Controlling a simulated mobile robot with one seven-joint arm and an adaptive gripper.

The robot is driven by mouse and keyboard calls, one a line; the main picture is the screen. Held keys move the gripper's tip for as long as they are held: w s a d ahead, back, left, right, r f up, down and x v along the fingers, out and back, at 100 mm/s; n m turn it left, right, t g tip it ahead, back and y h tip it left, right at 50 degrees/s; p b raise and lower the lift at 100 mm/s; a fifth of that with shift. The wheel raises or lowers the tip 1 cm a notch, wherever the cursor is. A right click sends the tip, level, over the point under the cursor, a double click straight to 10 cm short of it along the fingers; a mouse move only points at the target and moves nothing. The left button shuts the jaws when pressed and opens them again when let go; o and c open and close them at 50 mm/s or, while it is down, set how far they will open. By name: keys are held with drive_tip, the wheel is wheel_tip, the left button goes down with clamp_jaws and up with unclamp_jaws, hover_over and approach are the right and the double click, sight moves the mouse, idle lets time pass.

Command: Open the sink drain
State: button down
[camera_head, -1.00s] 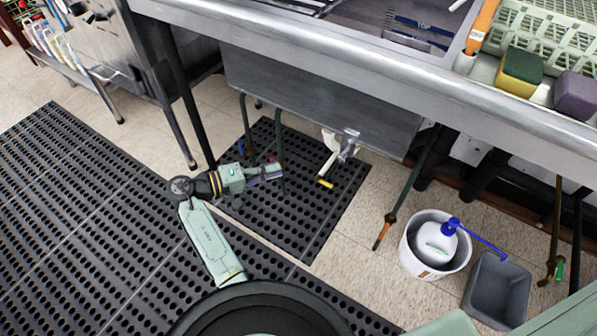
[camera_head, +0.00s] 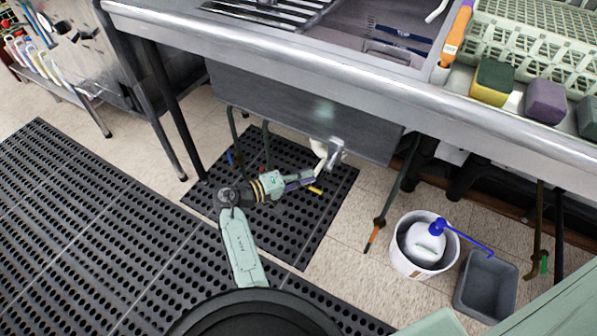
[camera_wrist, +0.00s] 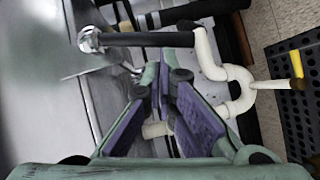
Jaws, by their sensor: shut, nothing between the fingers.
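The sink basin (camera_head: 300,115) hangs under the steel counter. Below it are white drain pipes (camera_head: 320,148) and a chrome fitting (camera_head: 336,152). In the wrist view, the white pipes (camera_wrist: 205,60) curve at the right of the fingers, and a dark bar (camera_wrist: 145,39) with a round chrome end (camera_wrist: 89,40) crosses above them. It looks like the drain lever, but I cannot tell its setting. My gripper (camera_head: 311,179) is shut and empty, below the basin and just short of the pipes. Its purple-padded fingers show in the wrist view (camera_wrist: 165,85); no contact is visible.
A yellow-tipped piece (camera_head: 315,190) shows beside my fingers. Table legs (camera_head: 395,190) flank the basin. A black perforated mat (camera_head: 300,240) covers the floor.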

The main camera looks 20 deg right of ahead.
drive_tip(key=shift+s+d+f+n+h, duration=0.3)
drive_tip(key=shift+s+d+f+n, duration=0.1)
drive_tip(key=shift+s+d, duration=0.1)
idle(0.3)
